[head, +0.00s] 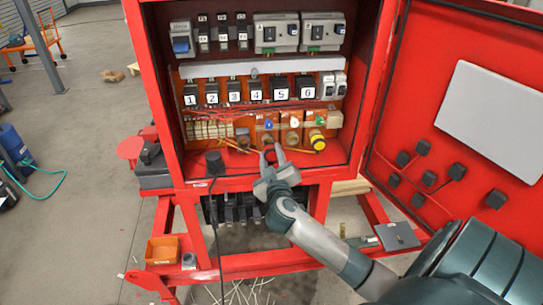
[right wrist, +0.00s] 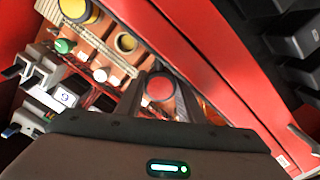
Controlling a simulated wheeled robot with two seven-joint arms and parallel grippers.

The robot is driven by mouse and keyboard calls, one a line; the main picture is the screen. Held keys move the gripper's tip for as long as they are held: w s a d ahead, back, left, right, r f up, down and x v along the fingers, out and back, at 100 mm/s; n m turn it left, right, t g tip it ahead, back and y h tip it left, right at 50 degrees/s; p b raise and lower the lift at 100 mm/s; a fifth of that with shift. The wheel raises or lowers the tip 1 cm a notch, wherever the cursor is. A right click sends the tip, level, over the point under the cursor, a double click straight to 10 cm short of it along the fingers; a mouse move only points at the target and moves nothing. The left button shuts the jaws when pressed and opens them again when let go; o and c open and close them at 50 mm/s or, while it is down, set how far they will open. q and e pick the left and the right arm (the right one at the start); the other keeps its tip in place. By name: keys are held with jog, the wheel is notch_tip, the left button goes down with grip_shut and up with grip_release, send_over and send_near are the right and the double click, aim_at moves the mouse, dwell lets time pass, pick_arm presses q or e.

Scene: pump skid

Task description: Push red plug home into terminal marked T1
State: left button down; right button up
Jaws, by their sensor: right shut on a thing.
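My right gripper (head: 271,153) reaches into the red cabinet's lower row and is shut on the red plug (head: 268,143). In the right wrist view the plug's round red end (right wrist: 160,88) shows between the two fingers. The plug is at the terminal position below the blue lamp (head: 268,124); the fingers hide its far end, so I cannot tell how deep it sits. I cannot read a T1 mark. An open round terminal (head: 293,137) is to its right, and also shows in the wrist view (right wrist: 127,42). My left gripper is out of view.
A yellow plug (head: 317,139) sits farther right in the row. Numbered black modules (head: 257,91) are above. The cabinet's lower lip (head: 315,176) runs below my gripper. The open door (head: 470,110) stands to the right. Thin orange wires lie left of the plug.

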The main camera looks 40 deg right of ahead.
jog(key=shift+b+x, duration=0.45)
jog(key=shift+x, duration=1.25)
dwell(0.5)
jog(key=o, duration=1.1)
jog(key=shift+r, duration=0.1)
jog(key=shift+a, duration=0.1)
jog(key=shift+s+a+f+b, duration=0.2)
jog(key=shift+s+a+b, duration=0.2)
jog(key=shift+s, duration=0.2)
jog(key=b+v, duration=0.5)
jog(key=v, duration=1.1)
jog(key=shift+r+b, duration=0.2)
jog(key=shift+b, duration=0.15)
